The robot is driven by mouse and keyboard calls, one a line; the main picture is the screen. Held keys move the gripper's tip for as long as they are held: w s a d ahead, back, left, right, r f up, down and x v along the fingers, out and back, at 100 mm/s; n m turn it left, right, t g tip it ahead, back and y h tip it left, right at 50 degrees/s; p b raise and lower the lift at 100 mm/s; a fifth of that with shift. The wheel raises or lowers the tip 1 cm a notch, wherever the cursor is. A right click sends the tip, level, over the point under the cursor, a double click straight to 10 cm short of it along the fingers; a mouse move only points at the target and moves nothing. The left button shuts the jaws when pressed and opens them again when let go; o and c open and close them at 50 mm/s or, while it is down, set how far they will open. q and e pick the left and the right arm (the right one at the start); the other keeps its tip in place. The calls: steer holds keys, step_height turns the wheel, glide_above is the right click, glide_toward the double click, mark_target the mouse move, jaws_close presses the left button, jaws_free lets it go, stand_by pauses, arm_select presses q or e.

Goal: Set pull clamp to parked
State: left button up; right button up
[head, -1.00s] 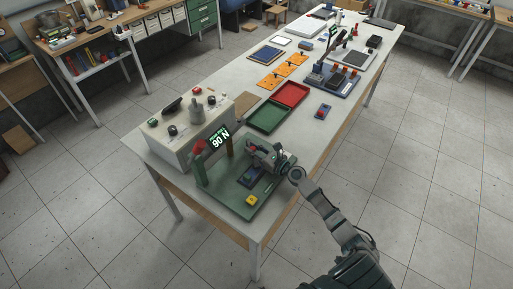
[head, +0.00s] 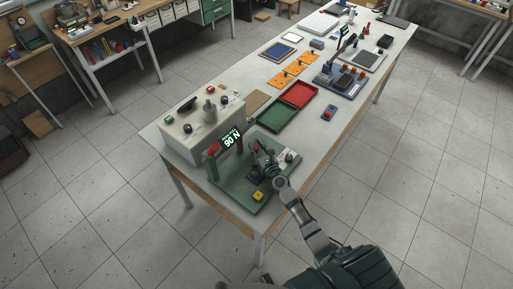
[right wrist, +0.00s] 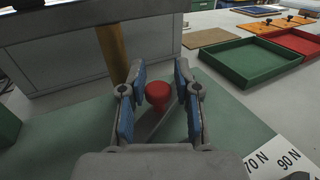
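A green fixture plate (head: 229,196) stands on the near end of the table, with a lit "90 N" display (head: 231,141) above it. A red-topped green post (head: 213,152) stands at its left. In the right wrist view a red knob (right wrist: 158,95) on a grey lever lies between the blue-padded fingers of my right gripper (right wrist: 160,80). The fingers are open, with a gap on each side of the knob. In the head view the right gripper (head: 261,155) is over the plate and hides the lever. My left gripper is not in view.
A yellow button (head: 258,196) sits at the plate's front. A white scale (right wrist: 285,155) reads 70 N and 90 N. A control box (head: 198,128) stands behind left. A green tray (head: 277,121) and red tray (head: 299,94) lie farther back. The table's right edge is clear.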

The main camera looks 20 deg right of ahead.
steer(key=shift+o, duration=0.6)
steer(key=shift+f, duration=0.25)
steer(key=shift+s, duration=0.1)
steer(key=shift+s+a, duration=0.1)
steer(key=shift+s, duration=0.05)
steer(key=s, duration=1.1)
steer(key=shift+s+d, duration=0.25)
steer(key=shift+d, duration=0.1)
